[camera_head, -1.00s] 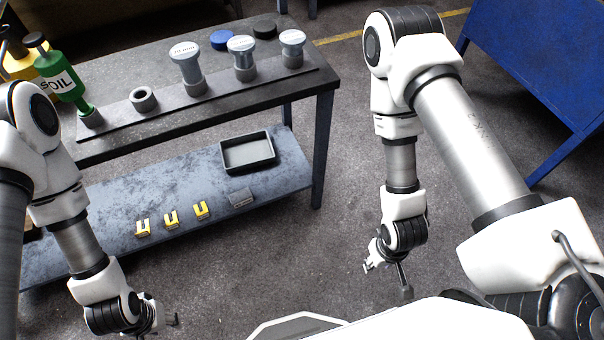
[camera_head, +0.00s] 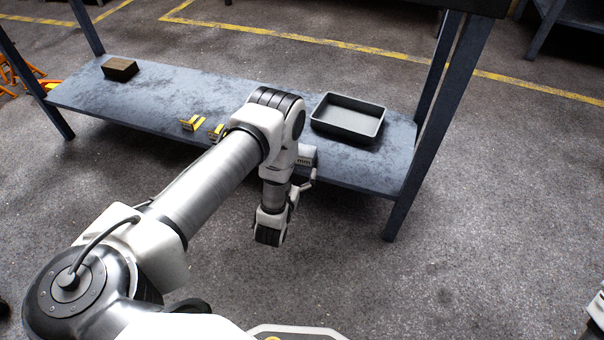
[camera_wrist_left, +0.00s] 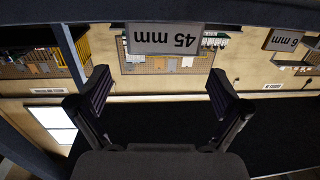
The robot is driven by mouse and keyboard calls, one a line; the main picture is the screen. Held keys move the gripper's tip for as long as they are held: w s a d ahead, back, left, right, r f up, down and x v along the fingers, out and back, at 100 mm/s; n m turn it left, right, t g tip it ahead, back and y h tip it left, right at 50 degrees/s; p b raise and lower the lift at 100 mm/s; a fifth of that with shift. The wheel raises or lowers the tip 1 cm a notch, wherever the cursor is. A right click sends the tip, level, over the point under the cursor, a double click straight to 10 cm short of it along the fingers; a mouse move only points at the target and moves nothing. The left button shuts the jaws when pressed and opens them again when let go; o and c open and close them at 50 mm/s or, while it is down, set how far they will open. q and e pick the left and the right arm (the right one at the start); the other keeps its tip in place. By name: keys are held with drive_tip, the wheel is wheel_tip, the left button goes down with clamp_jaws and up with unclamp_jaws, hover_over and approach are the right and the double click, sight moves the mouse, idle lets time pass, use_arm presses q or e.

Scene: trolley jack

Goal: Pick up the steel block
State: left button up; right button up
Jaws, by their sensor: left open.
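The steel block (camera_head: 306,155) is a small grey block with dark "mm" lettering, on the front part of the lower shelf (camera_head: 385,170). My left arm partly hides it in the head view. In the left wrist view the block (camera_wrist_left: 165,40) reads "45 mm" upside down, above and between the fingertips. My left gripper (camera_head: 308,180) is just in front of the block, mostly hidden behind its wrist in the head view. Its two fingers (camera_wrist_left: 160,88) are wide apart and empty in the wrist view.
A black open tray (camera_head: 347,118) sits behind the block. Yellow brackets (camera_head: 192,123) lie left of it, partly behind my arm. A brown block (camera_head: 120,68) is at the shelf's far left. A table leg (camera_head: 420,165) stands at the right. The front floor is clear.

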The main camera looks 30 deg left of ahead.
sight(301, 149)
use_arm(q)
drive_tip(key=b+x, duration=0.4)
drive_tip(key=x, duration=0.3)
drive_tip(key=shift+w+a+f, duration=0.1)
drive_tip(key=shift+a+f, duration=0.1)
drive_tip(key=shift+a, duration=0.1)
drive_tip(key=shift+w+a+r+b, duration=0.1)
drive_tip(key=shift+w+b, duration=0.2)
drive_tip(key=shift+r, duration=0.2)
drive_tip(key=c, duration=1.5)
drive_tip(key=shift+o, duration=0.2)
drive_tip(key=shift+r+p, duration=0.15)
drive_tip(key=shift+p, duration=0.15)
